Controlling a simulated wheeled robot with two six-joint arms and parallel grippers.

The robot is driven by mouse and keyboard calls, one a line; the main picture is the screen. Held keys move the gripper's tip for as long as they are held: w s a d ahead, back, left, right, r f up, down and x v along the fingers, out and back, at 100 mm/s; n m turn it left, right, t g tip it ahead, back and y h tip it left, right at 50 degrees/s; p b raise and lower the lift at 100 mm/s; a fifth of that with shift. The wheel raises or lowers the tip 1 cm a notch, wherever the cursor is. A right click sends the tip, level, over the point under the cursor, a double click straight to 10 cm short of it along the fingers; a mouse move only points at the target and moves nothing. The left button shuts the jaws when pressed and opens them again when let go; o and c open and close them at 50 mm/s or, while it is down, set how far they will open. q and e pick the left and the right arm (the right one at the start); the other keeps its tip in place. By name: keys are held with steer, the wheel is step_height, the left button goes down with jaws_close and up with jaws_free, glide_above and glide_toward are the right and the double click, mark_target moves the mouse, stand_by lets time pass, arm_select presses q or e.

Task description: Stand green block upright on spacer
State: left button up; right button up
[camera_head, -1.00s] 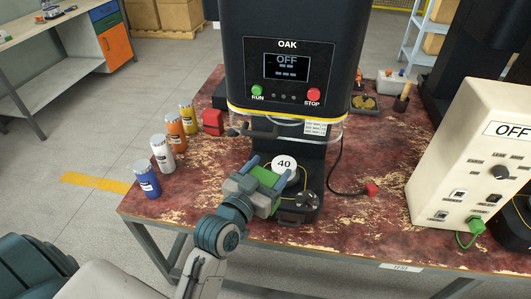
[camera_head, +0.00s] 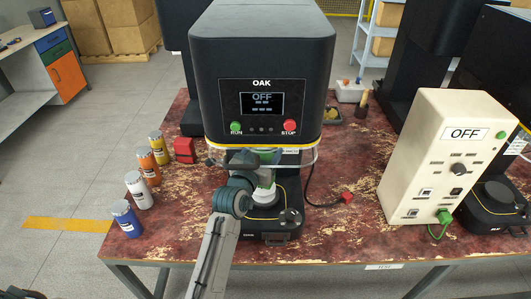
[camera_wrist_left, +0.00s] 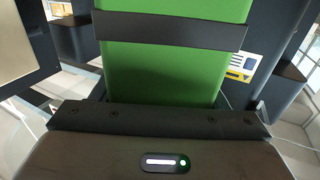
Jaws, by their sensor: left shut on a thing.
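My left gripper (camera_head: 256,160) is shut on the green block (camera_head: 267,178), under the front of the black OAK machine. The block looks upright, directly above the white spacer (camera_head: 264,195). The gripper and wrist hide much of it, and I cannot tell whether its lower end touches the spacer. The spacer sits on the machine's dark base. In the left wrist view the green block (camera_wrist_left: 165,75) fills the middle, with a dark bar across it. My right gripper is in neither current view.
The OAK machine (camera_head: 262,70) overhangs the gripper, with a clear guard ring around that spot. Blue, white, orange and yellow cans (camera_head: 127,217) line the table's left side. A red box (camera_head: 184,150) stands behind, and a cream OFF control box (camera_head: 440,160) stands right.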

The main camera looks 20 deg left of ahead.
arm_select(q)
steer(key=f, duration=0.1)
steer(key=w+f, duration=0.1)
steer(key=f+p, duration=0.1)
steer(key=shift+w+d+f, duration=0.1)
steer(key=shift+w+f, duration=0.2)
steer(key=shift+w, duration=0.05)
arm_select(e)
steer(key=shift+s+a+r, duration=0.15)
steer(key=shift+a+r, duration=0.15)
steer(key=shift+r, duration=0.35)
steer(key=shift+d, duration=0.1)
arm_select(q)
steer(key=shift+f, duration=0.2)
steer(key=o, duration=1.2)
steer(key=shift+r, duration=0.1)
arm_select(e)
steer(key=shift+d+f, duration=0.1)
arm_select(q)
steer(key=s+b, duration=0.1)
steer(key=s, duration=0.3)
steer(key=s+a+b, duration=0.1)
steer(key=s, duration=0.3)
steer(key=s+b, duration=0.1)
steer(key=s, duration=0.3)
steer(key=shift+a+r, duration=0.15)
arm_select(e)
steer(key=f, duration=0.3)
steer(key=shift+a, duration=0.2)
